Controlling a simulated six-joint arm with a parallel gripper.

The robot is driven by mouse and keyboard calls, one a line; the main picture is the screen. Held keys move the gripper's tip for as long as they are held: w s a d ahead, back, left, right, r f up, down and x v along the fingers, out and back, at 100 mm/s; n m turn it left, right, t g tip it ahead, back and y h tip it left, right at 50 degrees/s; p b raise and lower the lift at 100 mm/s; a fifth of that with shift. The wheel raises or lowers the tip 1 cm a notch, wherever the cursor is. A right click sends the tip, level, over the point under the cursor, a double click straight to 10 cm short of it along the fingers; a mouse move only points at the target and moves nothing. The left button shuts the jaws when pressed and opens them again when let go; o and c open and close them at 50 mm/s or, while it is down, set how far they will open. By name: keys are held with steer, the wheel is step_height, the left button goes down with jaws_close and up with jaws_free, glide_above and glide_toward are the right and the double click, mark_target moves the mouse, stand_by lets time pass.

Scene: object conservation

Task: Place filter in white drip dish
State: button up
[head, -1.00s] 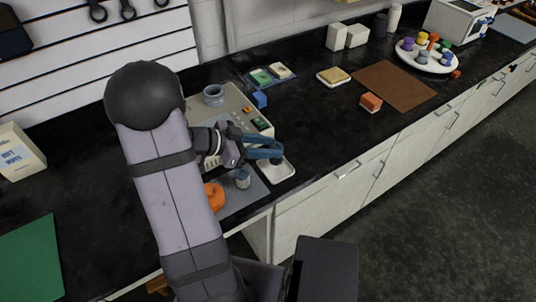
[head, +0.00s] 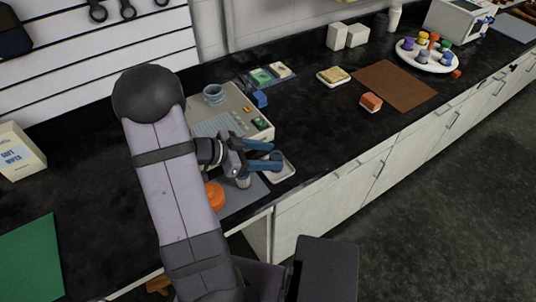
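The white drip dish (head: 288,172) is a shallow rectangular tray at the counter's front edge. A small dark blue-grey cylinder, which looks like the filter (head: 277,157), is over the dish and appears to stand in it. My gripper (head: 272,155) has its two blue fingers spread apart. The fingers are just left of the filter, with the lower one reaching over the dish. I cannot tell whether either finger touches the filter.
A beige machine (head: 233,112) stands behind my gripper. An orange round object (head: 214,196) and a small pale cylinder (head: 243,182) sit on the grey mat (head: 255,190) close below it. A blue block (head: 261,100) is behind. The counter to the right is clear up to a red-orange block (head: 371,102).

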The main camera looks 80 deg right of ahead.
steer(key=shift+r, duration=0.2)
steer(key=b+v, duration=0.1)
steer(key=v, duration=1.1)
